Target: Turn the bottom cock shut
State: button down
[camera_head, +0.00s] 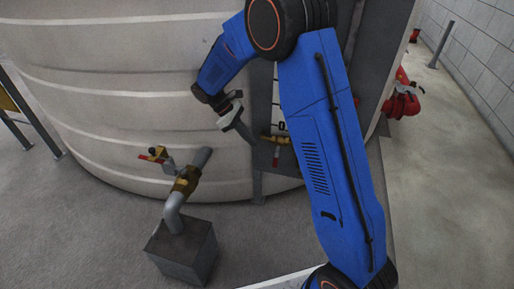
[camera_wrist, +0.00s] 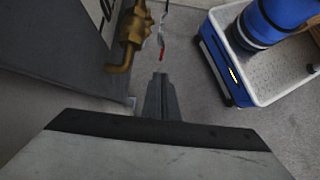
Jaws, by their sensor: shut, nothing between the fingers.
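The bottom cock (camera_head: 268,138) is a brass fitting low on the dark gauge board beside the big pale tank. Its lever with a red end (camera_head: 277,157) hangs down in the head view. In the wrist view the brass cock (camera_wrist: 134,28) is at the top, with a bent brass outlet, and the thin red-tipped lever (camera_wrist: 162,50) is to its right. My gripper (camera_head: 248,136) is just left of the cock in the head view. In the wrist view my gripper (camera_wrist: 160,80) is shut and empty, its tips close to the red tip. I cannot tell whether they touch.
Another brass valve (camera_head: 186,180) with a grey pipe rises from a dark block (camera_head: 184,250) at left. Red fittings (camera_head: 402,102) stand at the right. Floor beyond is clear.

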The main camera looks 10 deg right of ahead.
aim_at(276, 158)
jog(key=s+d+f+t+y, duration=0.2)
jog(key=s+d+f+y, duration=0.1)
jog(key=d+f, duration=0.3)
jog(key=shift+s+d+f+t+y, duration=0.25)
jog(key=shift+s+f+t+y, duration=0.1)
jog(key=shift+f+y, duration=0.4)
dwell(0.6)
jog(key=shift+d, duration=0.1)
jog(key=shift+s+d+f, duration=0.2)
jog(key=shift+s+d, duration=0.1)
jog(key=shift+d, duration=0.05)
dwell(0.3)
